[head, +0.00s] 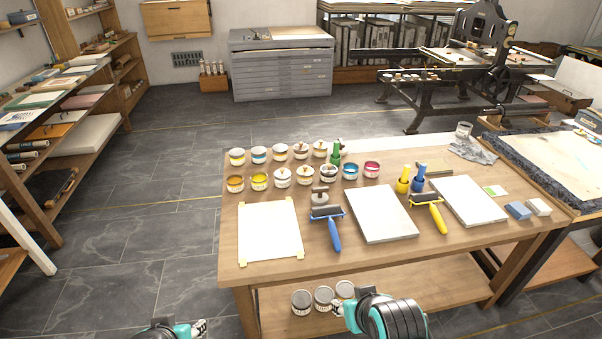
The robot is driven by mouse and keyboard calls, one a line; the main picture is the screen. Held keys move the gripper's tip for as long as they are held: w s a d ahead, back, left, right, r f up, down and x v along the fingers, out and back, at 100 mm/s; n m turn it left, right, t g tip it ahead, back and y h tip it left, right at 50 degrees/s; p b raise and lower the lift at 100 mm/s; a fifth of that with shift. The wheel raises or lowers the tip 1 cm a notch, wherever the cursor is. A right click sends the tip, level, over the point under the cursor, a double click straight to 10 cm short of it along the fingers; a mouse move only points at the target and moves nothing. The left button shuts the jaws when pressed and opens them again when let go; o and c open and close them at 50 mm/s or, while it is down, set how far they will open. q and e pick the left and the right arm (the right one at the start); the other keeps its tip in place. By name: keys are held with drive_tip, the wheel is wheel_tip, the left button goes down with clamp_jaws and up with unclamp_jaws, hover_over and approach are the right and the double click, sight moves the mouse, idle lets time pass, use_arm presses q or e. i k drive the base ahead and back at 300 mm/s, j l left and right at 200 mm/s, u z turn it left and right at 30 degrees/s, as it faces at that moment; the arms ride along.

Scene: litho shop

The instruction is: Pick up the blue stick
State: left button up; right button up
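No plain blue stick stands out. A small upright blue piece (418,178) with a narrow top stands on the wooden table (290,262), right beside a similar yellow one (403,180). A roller with a blue handle (334,235) lies left of the middle, between a pale sheet and a grey slab. My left gripper (198,328) is at the bottom edge, mostly cut off, in front of the table. My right gripper (340,308) is at the bottom centre, below the tabletop by the lower shelf. Both are apart from the blue things; their fingers are too small to read.
Several ink tins (282,177) stand in rows at the table's back left. A green upright piece (335,153), a yellow-handled roller (438,214), two slabs (468,200) and a blue block (518,210) share the top. Tins (302,301) sit on the lower shelf.

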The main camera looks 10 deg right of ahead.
sight(423, 167)
drive_tip(key=i+l, duration=0.15)
drive_tip(key=l, duration=0.25)
drive_tip(key=i+l+z, duration=0.1)
drive_tip(key=l, duration=0.25)
drive_tip(key=i+l, duration=0.2)
drive_tip(key=l, duration=0.2)
drive_tip(key=i+l+z, duration=0.1)
drive_tip(key=l, duration=0.25)
